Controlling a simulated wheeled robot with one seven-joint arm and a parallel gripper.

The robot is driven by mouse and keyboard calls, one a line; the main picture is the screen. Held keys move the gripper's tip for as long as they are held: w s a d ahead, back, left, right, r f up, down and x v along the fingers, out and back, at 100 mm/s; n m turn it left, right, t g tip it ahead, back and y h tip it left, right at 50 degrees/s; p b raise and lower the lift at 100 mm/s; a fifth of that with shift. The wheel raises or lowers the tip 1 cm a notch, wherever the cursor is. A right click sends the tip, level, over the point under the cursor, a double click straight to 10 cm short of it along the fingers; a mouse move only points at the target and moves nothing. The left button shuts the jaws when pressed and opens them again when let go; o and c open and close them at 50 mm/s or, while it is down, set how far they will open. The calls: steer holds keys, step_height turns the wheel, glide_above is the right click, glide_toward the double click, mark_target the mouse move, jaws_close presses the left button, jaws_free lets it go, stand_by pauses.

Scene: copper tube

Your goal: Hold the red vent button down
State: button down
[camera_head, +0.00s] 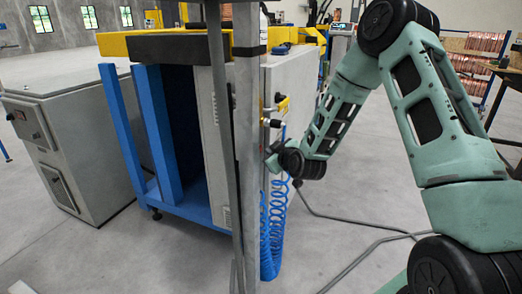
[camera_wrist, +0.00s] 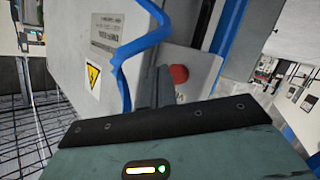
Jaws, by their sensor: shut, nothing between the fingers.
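The red vent button (camera_wrist: 179,74) shows in the wrist view as a round red cap on a light plate of the machine. My gripper (camera_wrist: 158,80) has its dark fingers together with nothing between them. The fingertips lie just left of the button in that view; I cannot tell whether they touch it. In the head view my gripper (camera_head: 273,161) reaches the side of the grey cabinet, close to the metal post. The button cannot be made out in the head view.
A blue coiled hose (camera_head: 272,225) hangs below my gripper; a blue hose (camera_wrist: 142,42) also crosses the wrist view near the fingers. A vertical metal post (camera_head: 248,130) stands left of my gripper. A grey cable (camera_head: 350,224) lies on the otherwise open floor.

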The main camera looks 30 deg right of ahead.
steer(key=shift+w+a, duration=0.1)
steer(key=shift+w+a, duration=0.15)
steer(key=shift+w, duration=0.05)
steer(key=shift+w+a, duration=0.4)
steer(key=shift+w, duration=0.05)
stand_by(2.1)
stand_by(1.7)
steer(key=shift+s+d+b, duration=0.4)
steer(key=shift+s+d, duration=0.2)
steer(key=shift+s, duration=0.15)
steer(key=shift+s+d+b, duration=0.15)
steer(key=shift+s+d, duration=0.65)
steer(key=shift+s, duration=0.2)
steer(key=shift+s+d+b, duration=0.15)
steer(key=shift+s+d, duration=0.65)
steer(key=shift+s, duration=0.2)
